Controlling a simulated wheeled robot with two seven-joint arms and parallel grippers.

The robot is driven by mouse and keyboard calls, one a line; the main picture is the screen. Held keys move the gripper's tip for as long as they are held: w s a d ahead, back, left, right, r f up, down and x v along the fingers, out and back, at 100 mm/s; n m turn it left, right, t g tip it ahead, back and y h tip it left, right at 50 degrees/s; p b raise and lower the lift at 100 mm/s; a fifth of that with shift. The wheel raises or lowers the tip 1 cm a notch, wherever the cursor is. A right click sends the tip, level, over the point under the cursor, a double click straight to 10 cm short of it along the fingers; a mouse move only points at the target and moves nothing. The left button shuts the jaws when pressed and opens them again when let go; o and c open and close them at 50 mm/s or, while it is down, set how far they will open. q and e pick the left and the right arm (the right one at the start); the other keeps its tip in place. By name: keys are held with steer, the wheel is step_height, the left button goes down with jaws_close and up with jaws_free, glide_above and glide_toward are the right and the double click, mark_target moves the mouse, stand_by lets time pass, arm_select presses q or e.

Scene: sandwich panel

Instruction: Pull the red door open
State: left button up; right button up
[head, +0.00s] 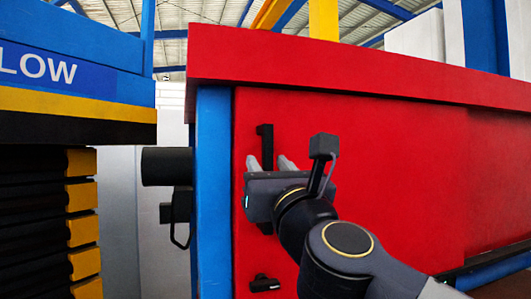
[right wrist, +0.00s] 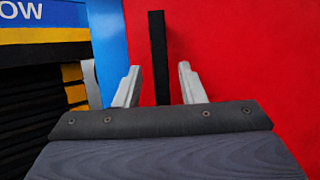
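The red door (head: 400,170) is a broad flat panel that looks closed, its left edge beside a blue post (head: 213,190). A black upright handle (head: 265,140) stands on the door near that edge. My right gripper (head: 269,162) is in front of the handle and hides part of it. In the right wrist view the handle (right wrist: 159,50) rises between the two grey fingers (right wrist: 159,72), with a gap on each side. The fingers are apart and I see no grip on it. How deep the handle sits between them is unclear. My left gripper is not in view.
A small black fitting (head: 265,284) is low on the door. A black cylinder (head: 166,166) juts out left of the blue post. A rack with yellow-ended black slats (head: 82,195) stands at the far left. A red ledge (head: 330,65) overhangs the door.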

steer(key=shift+x, duration=0.9)
jaws_close()
steer(key=shift+d, duration=0.1)
